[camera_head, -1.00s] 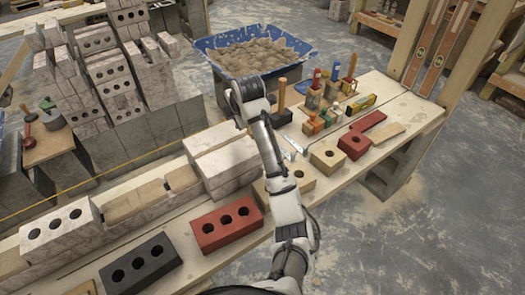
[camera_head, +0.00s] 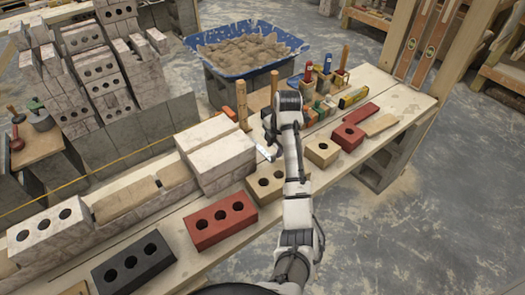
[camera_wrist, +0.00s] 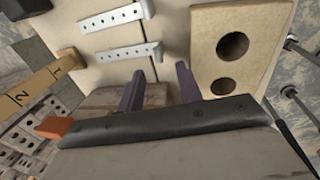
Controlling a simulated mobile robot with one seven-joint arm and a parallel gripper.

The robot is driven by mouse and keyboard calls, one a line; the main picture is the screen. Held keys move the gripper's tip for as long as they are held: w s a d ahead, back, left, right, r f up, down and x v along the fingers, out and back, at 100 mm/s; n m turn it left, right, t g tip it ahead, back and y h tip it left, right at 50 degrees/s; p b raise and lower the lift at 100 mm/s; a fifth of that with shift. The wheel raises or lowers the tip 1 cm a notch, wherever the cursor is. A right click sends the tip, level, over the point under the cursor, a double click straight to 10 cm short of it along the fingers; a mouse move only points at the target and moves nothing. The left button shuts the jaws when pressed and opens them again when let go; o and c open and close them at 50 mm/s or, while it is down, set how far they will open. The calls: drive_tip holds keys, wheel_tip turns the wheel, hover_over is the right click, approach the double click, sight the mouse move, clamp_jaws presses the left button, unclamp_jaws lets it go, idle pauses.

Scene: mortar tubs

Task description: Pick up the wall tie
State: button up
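Two wall ties show in the wrist view, pale metal strips with a row of holes and a bent end. One (camera_wrist: 112,17) lies at the top, and the other (camera_wrist: 112,54) lies below it, nearer my gripper. Both lie flat on the light board. In the head view a bit of shiny metal (camera_head: 265,153) shows left of my arm, probably a tie. My gripper (camera_wrist: 160,83) is open, its two dark fingers apart with nothing between them. The nearer tie's bent end is just beyond the fingertips, apart from them. In the head view my arm hides the fingers.
A buff brick with holes (camera_wrist: 240,45) stands close right of the ties in the wrist view. A numbered wooden strip (camera_wrist: 40,92) is at left. In the head view, pale blocks (camera_head: 215,160) stand left of my arm, and tools in pots (camera_head: 325,85) stand beyond it.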

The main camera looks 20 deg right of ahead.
sight(273, 156)
drive_tip(key=f, duration=0.2)
drive_tip(key=w+f+p, duration=0.1)
drive_tip(key=f, duration=0.2)
drive_tip(key=shift+a, duration=0.1)
drive_tip(key=shift+r, duration=0.1)
clamp_jaws()
